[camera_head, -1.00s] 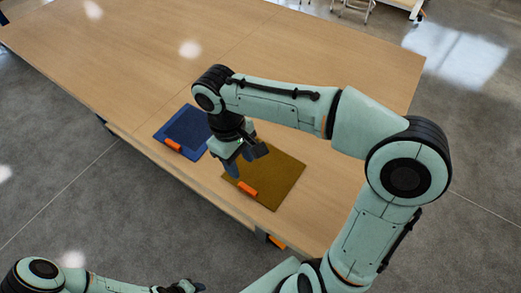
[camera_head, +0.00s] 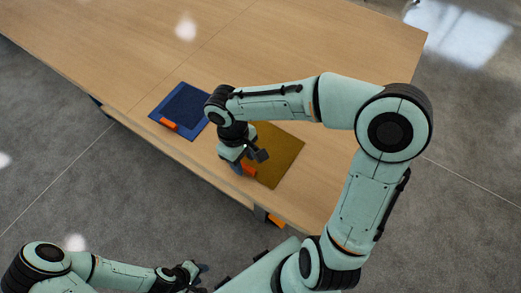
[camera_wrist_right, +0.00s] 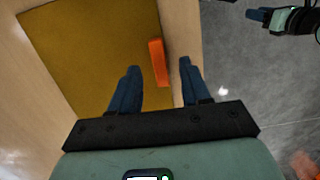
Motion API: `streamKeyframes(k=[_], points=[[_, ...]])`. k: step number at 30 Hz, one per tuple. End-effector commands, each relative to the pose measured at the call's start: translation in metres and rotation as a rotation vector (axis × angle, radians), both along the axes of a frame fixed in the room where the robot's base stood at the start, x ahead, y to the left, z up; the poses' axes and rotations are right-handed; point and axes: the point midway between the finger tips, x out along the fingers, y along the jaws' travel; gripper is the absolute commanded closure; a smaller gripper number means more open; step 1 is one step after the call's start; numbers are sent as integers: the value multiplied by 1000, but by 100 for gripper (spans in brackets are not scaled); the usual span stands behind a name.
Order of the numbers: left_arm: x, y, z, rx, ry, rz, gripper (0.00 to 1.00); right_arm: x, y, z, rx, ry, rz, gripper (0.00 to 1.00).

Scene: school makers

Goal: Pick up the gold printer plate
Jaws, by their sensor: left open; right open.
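The gold printer plate (camera_head: 283,154) lies flat on the wooden table near its front edge, partly hidden by my right arm in the head view. It has an orange tab (camera_head: 248,170) on its front edge. In the right wrist view the gold plate (camera_wrist_right: 90,50) fills the upper left, and the orange tab (camera_wrist_right: 158,62) shows ahead of the open fingers. My right gripper (camera_head: 250,158) is open and empty above the tab; it also shows in the right wrist view (camera_wrist_right: 158,85). My left gripper (camera_head: 192,271) is open, low and off the table at the bottom.
A blue plate (camera_head: 184,107) with an orange tab lies on the table (camera_head: 110,50) just left of the gold plate. The far part of the table is clear. Grey floor (camera_head: 45,150) lies beyond the table's front edge. Another orange piece (camera_head: 276,221) shows below that edge.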

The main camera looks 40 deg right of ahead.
Motion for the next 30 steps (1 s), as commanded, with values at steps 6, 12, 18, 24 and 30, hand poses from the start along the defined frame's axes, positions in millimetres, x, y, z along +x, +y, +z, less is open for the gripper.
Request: streamKeyframes(k=[6,12,18,24,30], points=[[-3,0,-3,0,3,0,57,-4,-1,-21,1,1,0,53],[-3,0,-3,0,2,0,57,-3,-1,-20,0,-1,-1,53],[-3,0,-3,0,2,0,57,-3,-1,-20,0,-1,-1,100],[-3,0,-3,0,2,0,57,-3,-1,-20,-1,-1,-1,100],[0,0,0,0,0,0,57,-2,-1,-6,-3,-8,-2,100]])
